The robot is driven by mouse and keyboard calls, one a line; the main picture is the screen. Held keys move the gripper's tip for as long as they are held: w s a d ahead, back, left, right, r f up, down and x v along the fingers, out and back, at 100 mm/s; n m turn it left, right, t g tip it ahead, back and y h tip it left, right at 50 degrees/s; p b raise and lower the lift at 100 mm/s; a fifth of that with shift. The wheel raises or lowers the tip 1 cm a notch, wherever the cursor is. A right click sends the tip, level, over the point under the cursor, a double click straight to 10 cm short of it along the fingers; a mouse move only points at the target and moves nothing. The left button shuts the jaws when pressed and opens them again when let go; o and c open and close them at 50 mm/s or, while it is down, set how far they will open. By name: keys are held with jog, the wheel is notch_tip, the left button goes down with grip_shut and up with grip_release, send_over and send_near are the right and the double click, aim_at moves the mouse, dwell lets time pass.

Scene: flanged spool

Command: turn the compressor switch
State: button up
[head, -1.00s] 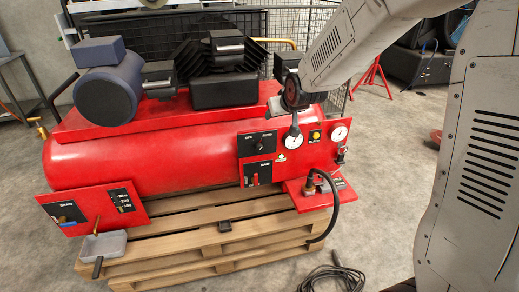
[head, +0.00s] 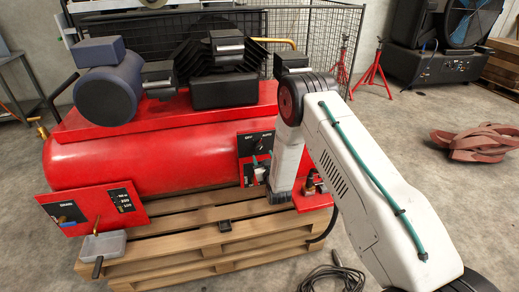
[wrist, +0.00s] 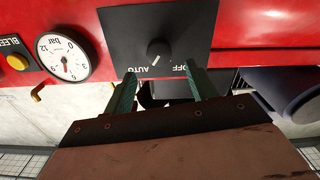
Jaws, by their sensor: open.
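The compressor switch is a round black knob (wrist: 158,50) on a black panel (wrist: 187,28), with OFF and AUTO labels upside down in the wrist view. Its pale pointer mark leans toward the labels, slightly to the AUTO side. The panel also shows in the head view (head: 246,146), partly hidden by my arm. My gripper (wrist: 161,71) is open and empty. Its two green fingers stand either side of the knob's line in the wrist view, with the tips near the labels. I see no contact with the knob. The red compressor (head: 130,160) fills the head view's left half.
A pressure gauge (wrist: 63,57) and a yellow bleed button (wrist: 17,62) sit beside the panel. The compressor rests on a wooden pallet (head: 200,228). A black cable (head: 335,280) lies on the floor, and red straps (head: 478,143) lie at right.

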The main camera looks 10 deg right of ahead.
aim_at(260, 149)
jog(key=w, duration=0.7)
jog(key=shift+w, duration=0.15)
jog(key=shift+c, duration=0.4)
jog(key=c, duration=0.9)
